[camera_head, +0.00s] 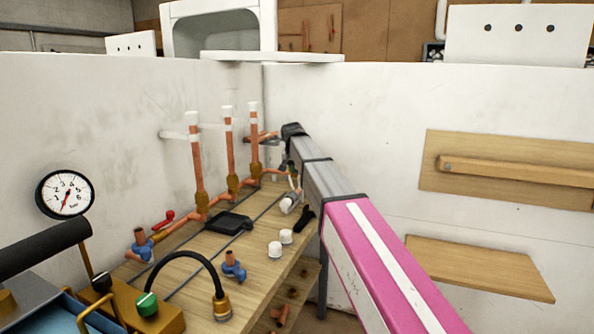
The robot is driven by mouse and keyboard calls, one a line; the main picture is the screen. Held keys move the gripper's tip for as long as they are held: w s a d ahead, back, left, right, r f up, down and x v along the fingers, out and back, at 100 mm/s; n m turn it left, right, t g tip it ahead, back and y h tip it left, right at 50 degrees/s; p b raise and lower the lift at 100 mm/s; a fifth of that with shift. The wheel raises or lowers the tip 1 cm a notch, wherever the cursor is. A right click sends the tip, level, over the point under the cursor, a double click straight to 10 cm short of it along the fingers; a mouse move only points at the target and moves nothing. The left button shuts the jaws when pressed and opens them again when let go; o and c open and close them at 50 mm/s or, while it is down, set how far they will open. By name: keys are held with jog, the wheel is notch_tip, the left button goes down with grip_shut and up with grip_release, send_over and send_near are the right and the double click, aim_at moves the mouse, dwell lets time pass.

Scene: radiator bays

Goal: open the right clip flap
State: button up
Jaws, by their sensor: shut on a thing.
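Three upright copper pipes with white tops stand in the back corner. White clips hold them; the left clip (174,134) reaches out from the left wall. The right pipe (254,145) stands closest to the corner. My arm reaches in from the lower right, and my gripper (264,138) is at the upper part of this pipe, to its right. It is shut at the right clip. The flap is too small and too covered by the gripper to tell its angle.
A wooden bench (255,210) below carries a black box (229,223), white caps (275,249), a blue valve (234,266) and a hose. A pressure gauge (65,194) is on the left. White walls close in the corner; a wooden shelf (480,268) is on the right.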

jog(key=h, duration=0.1)
jog(key=a+h, duration=0.1)
jog(key=a+n+g+h, duration=0.1)
jog(key=h, duration=0.1)
jog(key=shift+w+f, duration=0.3)
jog(key=shift+w, duration=0.05)
jog(key=o, duration=0.8)
jog(key=shift+c, duration=0.2)
jog(key=s+a+r, duration=0.7)
jog(key=s+r, duration=0.1)
jog(key=r, duration=0.3)
jog(key=shift+s+a, duration=0.35)
jog(key=shift+a, duration=0.05)
